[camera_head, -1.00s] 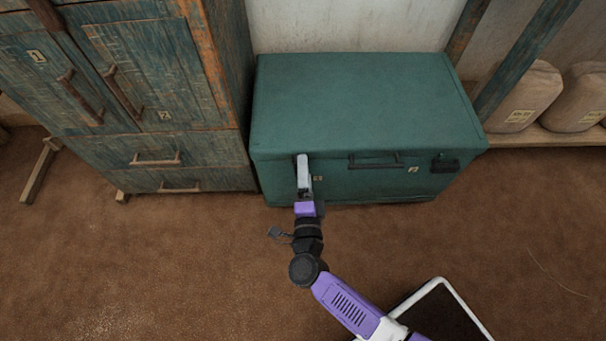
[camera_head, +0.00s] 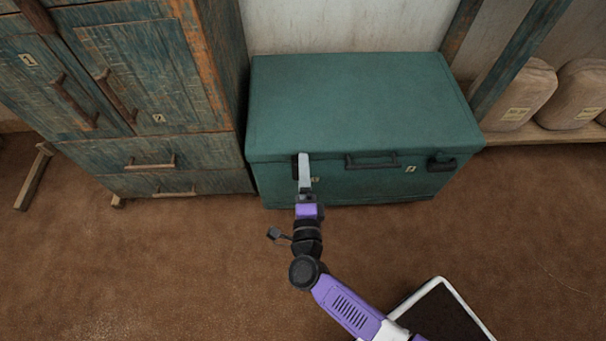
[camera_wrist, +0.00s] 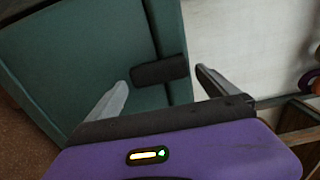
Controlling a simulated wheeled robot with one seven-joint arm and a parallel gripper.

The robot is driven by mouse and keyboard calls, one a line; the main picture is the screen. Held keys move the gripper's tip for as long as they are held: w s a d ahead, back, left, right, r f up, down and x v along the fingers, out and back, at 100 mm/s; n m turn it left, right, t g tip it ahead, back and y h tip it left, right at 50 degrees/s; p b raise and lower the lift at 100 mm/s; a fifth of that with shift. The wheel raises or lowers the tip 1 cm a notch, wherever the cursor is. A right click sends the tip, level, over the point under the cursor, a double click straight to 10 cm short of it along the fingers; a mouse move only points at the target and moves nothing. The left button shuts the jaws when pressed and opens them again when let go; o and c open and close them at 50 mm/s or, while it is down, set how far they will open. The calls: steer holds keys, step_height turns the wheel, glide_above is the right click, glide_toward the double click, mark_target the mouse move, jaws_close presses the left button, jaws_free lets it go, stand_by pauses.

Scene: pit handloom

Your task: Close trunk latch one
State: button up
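The teal trunk (camera_head: 345,105) stands against the wall with its lid down. My gripper (camera_head: 304,160) is at the left part of its front face. A dark latch (camera_head: 296,168) there is mostly hidden behind my gripper in the head view. In the wrist view this dark latch (camera_wrist: 160,70) lies between my two spread fingertips, which are open; contact cannot be told. Another dark latch (camera_head: 441,163) is on the right of the front, and a dark handle (camera_head: 371,161) is in the middle. The label beside the left latch is partly hidden.
A weathered blue cabinet (camera_head: 150,90) stands close to the left of the trunk. A wooden shelf with tan sacks (camera_head: 523,95) is at the right.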

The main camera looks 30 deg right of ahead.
steer(key=p+v, duration=0.2)
steer(key=v, duration=0.6)
steer(key=shift+w, duration=0.15)
stand_by(0.6)
